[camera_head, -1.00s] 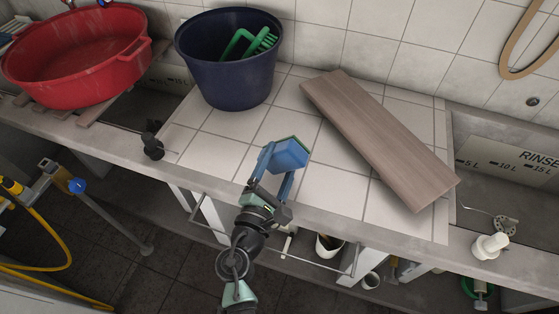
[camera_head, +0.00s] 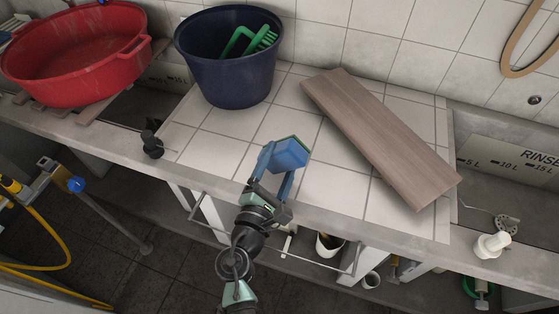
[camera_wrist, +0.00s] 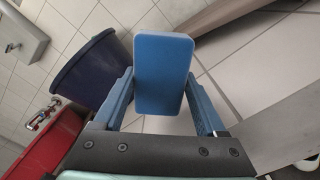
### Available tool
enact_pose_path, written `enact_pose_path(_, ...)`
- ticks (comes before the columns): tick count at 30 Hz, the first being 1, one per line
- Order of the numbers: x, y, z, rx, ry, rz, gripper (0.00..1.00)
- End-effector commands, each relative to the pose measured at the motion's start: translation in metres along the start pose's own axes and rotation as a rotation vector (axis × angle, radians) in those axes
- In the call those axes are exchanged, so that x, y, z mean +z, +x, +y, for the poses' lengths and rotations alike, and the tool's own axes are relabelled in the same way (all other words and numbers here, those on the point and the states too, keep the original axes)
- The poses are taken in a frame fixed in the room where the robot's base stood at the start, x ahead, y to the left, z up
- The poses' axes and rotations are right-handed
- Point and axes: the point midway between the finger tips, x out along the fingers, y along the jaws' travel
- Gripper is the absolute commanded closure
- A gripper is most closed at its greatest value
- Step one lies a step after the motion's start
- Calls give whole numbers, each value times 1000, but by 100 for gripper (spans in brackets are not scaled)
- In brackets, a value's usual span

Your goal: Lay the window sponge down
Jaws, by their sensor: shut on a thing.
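The window sponge (camera_head: 287,154) is a blue block with a thin green layer along its top edge. My gripper (camera_head: 276,162) is shut on it, one finger on each side, over the front part of the white tiled counter. In the wrist view the sponge (camera_wrist: 163,72) shows its blue broad face between my gripper's two blue fingers (camera_wrist: 160,98). I cannot tell whether the sponge touches the tiles or hangs a little above them.
A dark blue bucket (camera_head: 228,75) with a green brush (camera_head: 250,40) stands behind left. A wooden board (camera_head: 380,135) lies to the right. A red basin (camera_head: 70,60) is far left. Bare tiles (camera_head: 215,150) lie left of the sponge. A rinse basin (camera_head: 510,165) is at right.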

Motion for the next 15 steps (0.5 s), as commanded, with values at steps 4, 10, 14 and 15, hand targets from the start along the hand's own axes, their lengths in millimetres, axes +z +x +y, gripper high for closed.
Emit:
enact_pose_path(4, -2, 0, -2, 0, 0, 0, 71)
enact_pose_path(10, -3, 0, -3, 0, 0, 0, 71)
enact_pose_path(14, -4, 0, -4, 0, 0, 0, 71)
enact_pose_path(15, -4, 0, -5, 0, 0, 0, 71)
